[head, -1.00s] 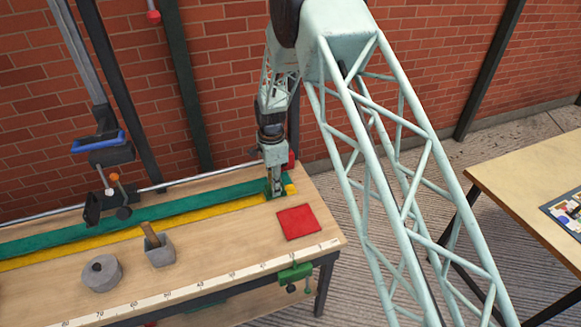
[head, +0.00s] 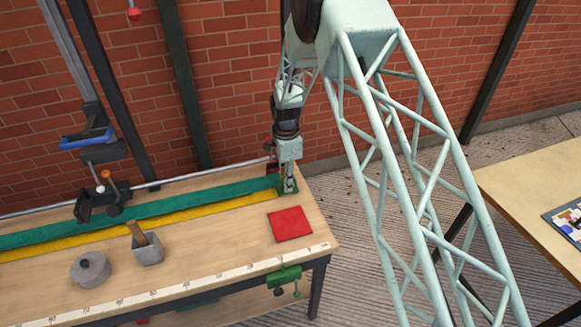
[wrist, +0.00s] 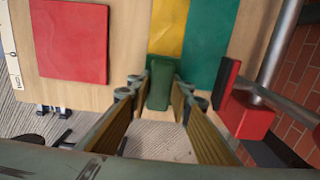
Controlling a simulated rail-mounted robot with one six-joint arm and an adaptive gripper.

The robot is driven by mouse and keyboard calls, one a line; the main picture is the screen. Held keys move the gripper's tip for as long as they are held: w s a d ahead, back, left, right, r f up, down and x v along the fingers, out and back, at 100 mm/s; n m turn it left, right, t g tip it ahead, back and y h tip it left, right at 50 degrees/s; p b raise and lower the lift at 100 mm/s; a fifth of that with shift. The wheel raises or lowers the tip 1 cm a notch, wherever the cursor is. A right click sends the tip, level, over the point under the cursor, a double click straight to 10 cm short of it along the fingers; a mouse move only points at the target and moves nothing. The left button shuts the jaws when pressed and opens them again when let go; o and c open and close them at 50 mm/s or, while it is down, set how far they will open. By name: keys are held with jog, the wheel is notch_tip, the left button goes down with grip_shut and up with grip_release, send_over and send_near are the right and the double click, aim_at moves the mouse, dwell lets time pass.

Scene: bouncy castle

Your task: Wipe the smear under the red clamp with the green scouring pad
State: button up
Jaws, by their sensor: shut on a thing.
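My gripper (head: 288,186) is shut on the green scouring pad (wrist: 160,84), which shows between the fingers in the wrist view. The gripper points down at the right end of the bench, where the green and yellow strips end. In the wrist view the pad covers part of the yellow strip's end; whether it touches the surface I cannot tell. A red clamp-like block (wrist: 246,112) sits on the rear rail at the right end, beside the gripper. It also shows in the head view (head: 272,168). I see no smear in either view.
A red square (head: 290,224) lies in front of the gripper. A grey pot with a handle (head: 147,249) and a grey round piece (head: 90,270) stand left. A green clamp (head: 284,278) is on the front edge. A second table (head: 530,180) stands right.

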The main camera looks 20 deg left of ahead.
notch_tip(320, 180, up, 4)
jog(key=shift+f+p, duration=0.25)
jog(key=shift+p, duration=0.2)
jog(key=shift+w+r, duration=0.1)
jog(key=shift+r, duration=0.45)
jog(key=shift+r+p, duration=0.7)
jog(key=shift+r, duration=1.05)
